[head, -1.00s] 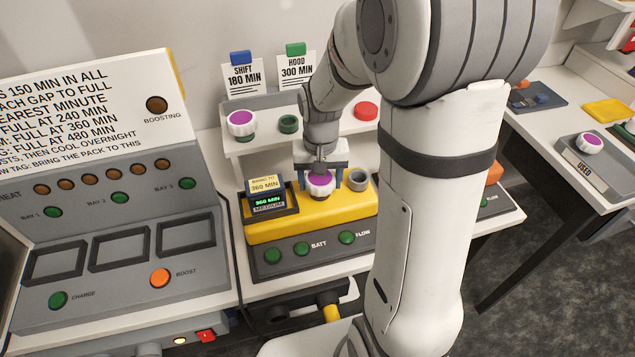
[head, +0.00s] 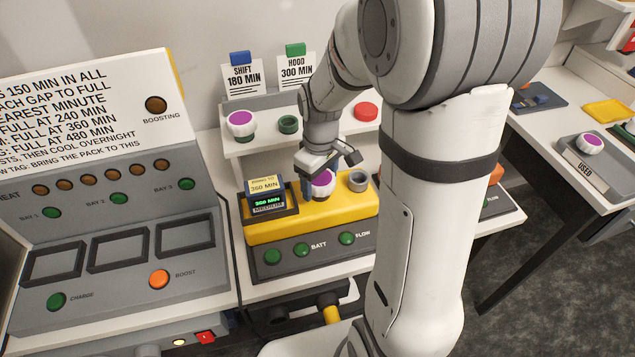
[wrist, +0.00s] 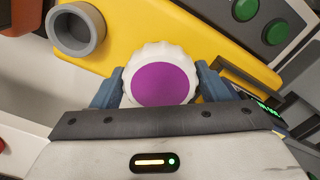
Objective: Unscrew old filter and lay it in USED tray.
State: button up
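The old filter (head: 323,183), a white ribbed cap with a purple top, sits upright on the yellow unit (head: 285,232). In the wrist view the filter (wrist: 162,82) is between the two blue-grey fingers of my gripper (wrist: 160,88). The fingers touch its sides, so my gripper looks shut on it. In the head view my gripper (head: 318,185) is over the unit, turned at an angle, and partly hides the filter's left side. The USED tray (head: 583,170) is on the right-hand bench and holds another purple-topped white filter (head: 591,143).
An empty grey socket (head: 358,180) is right of the filter on the unit; a battery pack (head: 267,197) sits at left. A charger console (head: 120,220) is at left.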

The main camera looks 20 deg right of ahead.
jog(key=o, duration=0.4)
jog(key=m, duration=1.3)
jog(key=shift+m+b, duration=0.3)
jog(key=shift+m, duration=0.1)
jog(key=m, duration=1.3)
jog(key=shift+m, duration=0.4)
